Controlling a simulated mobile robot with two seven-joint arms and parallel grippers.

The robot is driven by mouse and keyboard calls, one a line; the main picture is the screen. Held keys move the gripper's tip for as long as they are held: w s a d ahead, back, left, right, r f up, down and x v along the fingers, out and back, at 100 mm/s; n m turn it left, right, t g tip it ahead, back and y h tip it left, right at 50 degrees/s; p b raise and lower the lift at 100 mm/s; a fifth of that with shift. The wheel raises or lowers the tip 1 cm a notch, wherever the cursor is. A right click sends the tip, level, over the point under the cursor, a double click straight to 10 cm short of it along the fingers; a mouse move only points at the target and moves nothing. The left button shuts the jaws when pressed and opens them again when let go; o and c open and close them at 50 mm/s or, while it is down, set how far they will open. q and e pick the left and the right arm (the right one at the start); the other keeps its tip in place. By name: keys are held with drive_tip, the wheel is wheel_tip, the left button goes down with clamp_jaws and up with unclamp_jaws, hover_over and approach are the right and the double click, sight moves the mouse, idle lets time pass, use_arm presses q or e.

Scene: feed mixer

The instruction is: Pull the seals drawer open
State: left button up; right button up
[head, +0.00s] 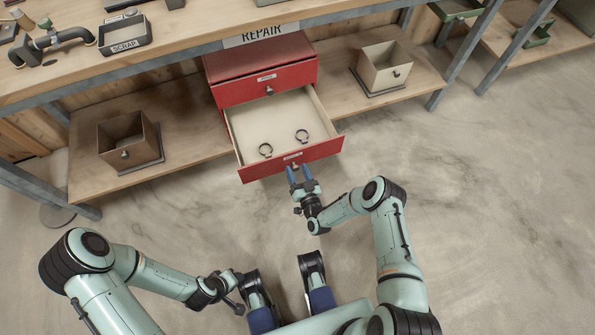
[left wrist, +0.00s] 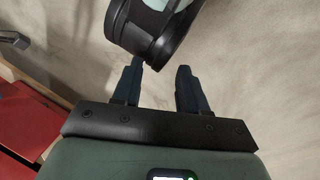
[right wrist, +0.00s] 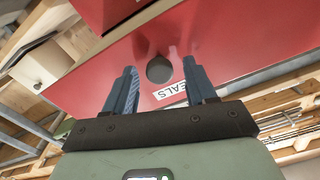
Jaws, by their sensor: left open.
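The red seals drawer (head: 262,170) stands pulled out of the red cabinet under the bench, its pale inside showing. My left gripper (left wrist: 160,66) is open and empty, low near my base, away from the drawer.
A second red drawer (head: 268,86) above is shut. Open wooden bins stand on the lower shelf, left (head: 130,140) and right (head: 384,67). The bench top (head: 190,38) carries a SCRAP tray (head: 125,34) and pipe parts. The floor in front is clear.

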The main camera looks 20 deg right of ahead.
use_arm(q)
drive_tip(key=shift+g+h, duration=0.3)
drive_tip(key=shift+g, duration=0.4)
drive_tip(key=s+r+p, duration=0.1)
drive_tip(key=s+d+r, duration=0.1)
drive_tip(key=s+d+r+p, duration=0.1)
drive_tip(key=s, duration=0.1)
drive_tip(key=shift+r+p, duration=0.1)
drive_tip(key=shift+p, duration=0.2)
use_arm(e)
drive_tip(key=s, duration=1.3)
drive_tip(key=shift+s+d, duration=0.2)
drive_tip(key=shift+d, duration=0.05)
drive_tip(key=s+a+r+m+g+y, duration=0.1)
drive_tip(key=s+a+g, duration=0.1)
drive_tip(key=s+g, duration=0.75)
drive_tip(key=s+a+r+g+y, duration=0.2)
drive_tip(key=s+g, duration=0.6)
drive_tip(key=s, duration=0.3)
use_arm(q)
wheel_tip(320, 180, up, 14)
drive_tip(key=g+p, duration=0.1)
drive_tip(key=p, duration=1.3)
drive_tip(key=shift+s+d+m+p, duration=0.25)
drive_tip(key=shift+s+m+p, duration=0.05)
drive_tip(key=shift+s, duration=0.15)
use_arm(e)
wheel_tip(320, 180, up, 13)
drive_tip(key=g, duration=0.1)
drive_tip(key=shift+s+r, duration=0.2)
